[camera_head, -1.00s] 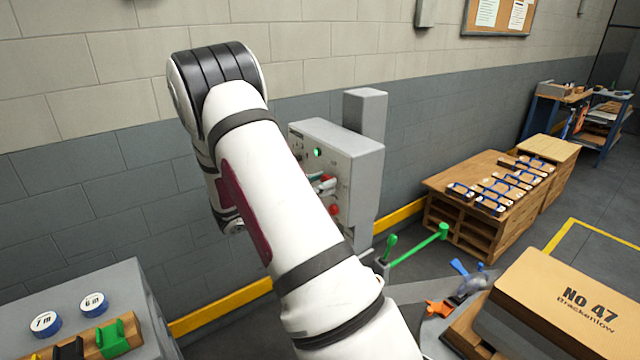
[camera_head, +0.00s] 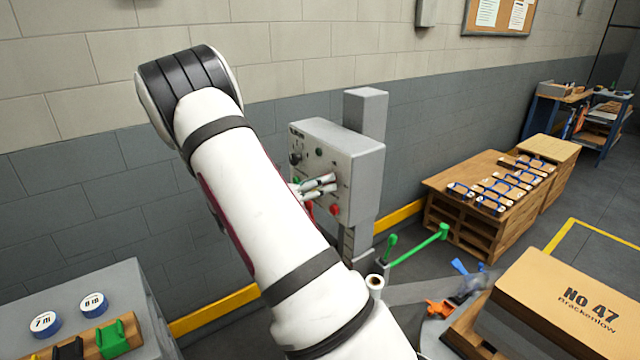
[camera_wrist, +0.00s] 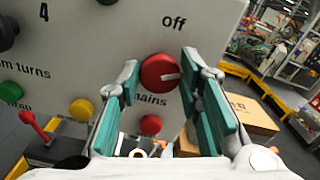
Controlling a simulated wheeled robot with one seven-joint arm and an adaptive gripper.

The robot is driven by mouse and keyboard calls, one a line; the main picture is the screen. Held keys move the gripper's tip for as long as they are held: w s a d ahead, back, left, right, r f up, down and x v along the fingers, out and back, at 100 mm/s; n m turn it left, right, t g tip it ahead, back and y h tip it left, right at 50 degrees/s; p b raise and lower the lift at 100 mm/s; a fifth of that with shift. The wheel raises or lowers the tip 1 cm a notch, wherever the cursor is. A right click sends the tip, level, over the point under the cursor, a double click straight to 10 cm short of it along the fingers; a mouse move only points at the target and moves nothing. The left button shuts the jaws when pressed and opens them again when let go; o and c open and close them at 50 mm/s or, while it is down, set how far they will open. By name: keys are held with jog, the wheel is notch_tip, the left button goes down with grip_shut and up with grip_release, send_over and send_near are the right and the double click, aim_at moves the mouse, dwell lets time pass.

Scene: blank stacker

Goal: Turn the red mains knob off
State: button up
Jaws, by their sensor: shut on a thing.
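The red mains knob (camera_wrist: 153,70) sits on the grey control panel (camera_wrist: 95,50) in the wrist view. Its white mark points to the right of the picture, while the word "off" stands above it and "mains" below. My gripper (camera_wrist: 160,80) has its teal-padded fingers on either side of the knob, shut on it. In the head view, my gripper (camera_head: 318,187) is at the face of the control box (camera_head: 358,160), and its fingers hide the knob there.
A red button (camera_wrist: 150,125) sits just below the knob, with yellow (camera_wrist: 82,110) and green (camera_wrist: 12,91) buttons to the left. A green-handled lever (camera_head: 442,231) stands right of the box. A carton (camera_head: 565,300) lies at the lower right.

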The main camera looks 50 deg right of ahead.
jog(key=n, duration=1.2)
jog(key=shift+w+f, duration=0.1)
jog(key=shift+w, duration=0.05)
jog(key=shift+n, duration=0.3)
jog(key=o, duration=1.2)
jog(key=shift+c, duration=0.2)
jog(key=v, duration=1.2)
